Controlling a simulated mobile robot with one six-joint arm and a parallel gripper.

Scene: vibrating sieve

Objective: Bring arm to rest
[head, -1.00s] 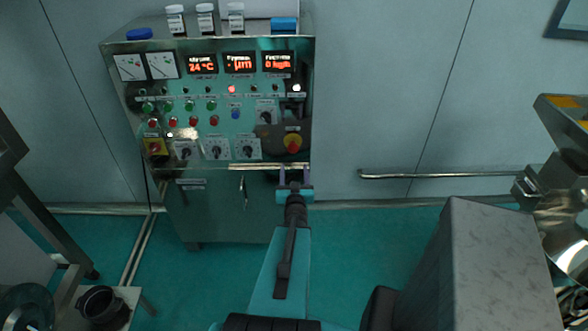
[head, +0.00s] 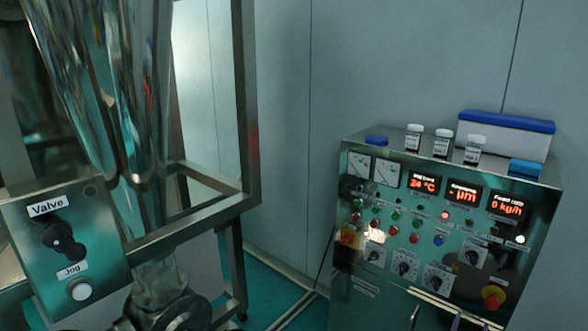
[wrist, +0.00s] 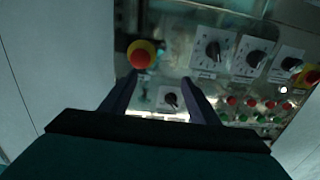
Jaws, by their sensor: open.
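My gripper (wrist: 161,84) is in the wrist view, its two dark fingers apart with nothing held between them. The control panel (wrist: 185,60) shows beyond the fingers. A small rotary switch (wrist: 171,99) appears between them, and a red and yellow knob (wrist: 142,55) appears near the left fingertip. I cannot tell the exact gap to the panel, and no touch is visible. In the head view the control cabinet (head: 370,300) stands at right, with lit displays (head: 464,194). Most of my arm is out of the head view.
A box with a valve knob (head: 62,243) and a jog button (head: 80,289) is at lower left. Small bottles (head: 442,143) and a blue-lidded box (head: 507,133) sit on the cabinet.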

